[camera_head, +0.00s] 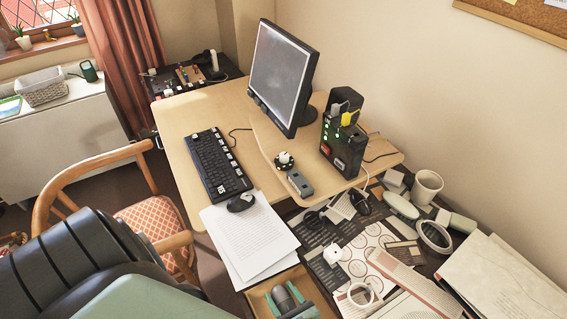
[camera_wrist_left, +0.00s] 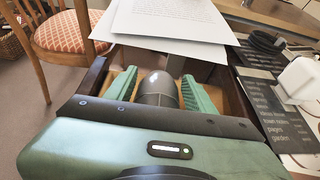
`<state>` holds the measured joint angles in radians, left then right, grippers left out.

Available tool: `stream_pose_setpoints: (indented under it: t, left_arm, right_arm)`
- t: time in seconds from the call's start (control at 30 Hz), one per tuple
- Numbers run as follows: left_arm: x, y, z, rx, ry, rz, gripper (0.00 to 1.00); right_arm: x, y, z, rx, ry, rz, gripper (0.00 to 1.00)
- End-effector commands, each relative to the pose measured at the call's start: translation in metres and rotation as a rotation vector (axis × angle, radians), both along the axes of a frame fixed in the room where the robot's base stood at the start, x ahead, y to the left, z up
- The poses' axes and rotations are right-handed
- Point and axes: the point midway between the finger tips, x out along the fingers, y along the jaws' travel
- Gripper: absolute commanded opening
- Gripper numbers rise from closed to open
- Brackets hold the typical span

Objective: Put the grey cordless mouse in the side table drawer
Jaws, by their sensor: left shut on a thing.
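My left gripper (camera_head: 284,296) is at the bottom of the head view, over the open side table drawer (camera_head: 258,299). In the left wrist view its green fingers (camera_wrist_left: 160,92) are shut on the grey cordless mouse (camera_wrist_left: 158,88), one on each side of it. The drawer shows light wood inside and a dark side wall (camera_wrist_left: 95,76) in the wrist view. The mouse is within the drawer's outline; I cannot tell whether it touches the bottom. My right gripper is not in view.
White paper sheets (camera_head: 250,236) overhang the desk edge beside the drawer. A black mouse (camera_head: 240,201) and keyboard (camera_head: 217,163) are on the desk. A chair (camera_head: 155,218) stands left.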

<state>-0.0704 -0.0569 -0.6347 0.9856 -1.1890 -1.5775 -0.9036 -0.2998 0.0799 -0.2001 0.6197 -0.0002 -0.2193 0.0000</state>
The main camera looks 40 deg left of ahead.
Motion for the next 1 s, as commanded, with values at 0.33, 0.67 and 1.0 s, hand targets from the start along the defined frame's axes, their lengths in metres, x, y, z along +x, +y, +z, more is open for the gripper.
stream_pose_setpoints:
  t: [0.33, 0.67, 1.0]
  left_arm:
    - [0.000, 0.000, -0.080, 0.001, 0.000, 0.001, 0.12]
    - [0.000, 0.000, -0.118, 0.001, 0.000, 0.001, 0.12]
    - [-0.001, 0.000, -0.121, 0.000, -0.001, 0.000, 0.12]
  right_arm:
    - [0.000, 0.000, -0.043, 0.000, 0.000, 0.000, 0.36]
    - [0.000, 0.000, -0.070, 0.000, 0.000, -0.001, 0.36]
    - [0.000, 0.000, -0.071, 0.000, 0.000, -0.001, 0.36]
